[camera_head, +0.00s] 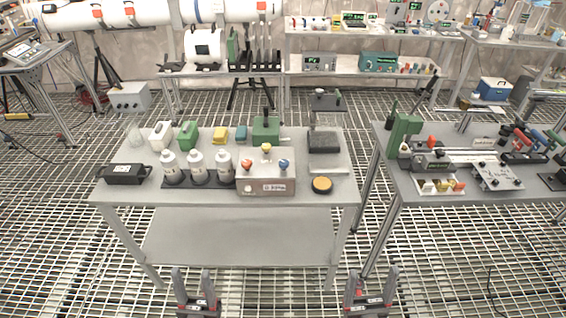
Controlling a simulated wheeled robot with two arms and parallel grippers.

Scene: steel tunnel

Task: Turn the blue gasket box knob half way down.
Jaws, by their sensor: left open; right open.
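A grey and brown gasket box (266,187) with a label on its front stands near the front of the grey table, right of the middle. It carries a red knob on the left, a yellow knob at the back and the blue knob (284,164) on the right. The blue knob's exact setting is too small to tell. My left gripper (193,274) is open and empty at the bottom of the view, in front of the table. My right gripper (372,273) is open and empty, further right. Both are well apart from the box.
White bottles (197,167) stand on a black tray left of the box. A yellow-topped round disc (322,184) lies to its right. A green block (266,130) stands behind it. A second table (440,204) with equipment stands at the right, across a narrow gap.

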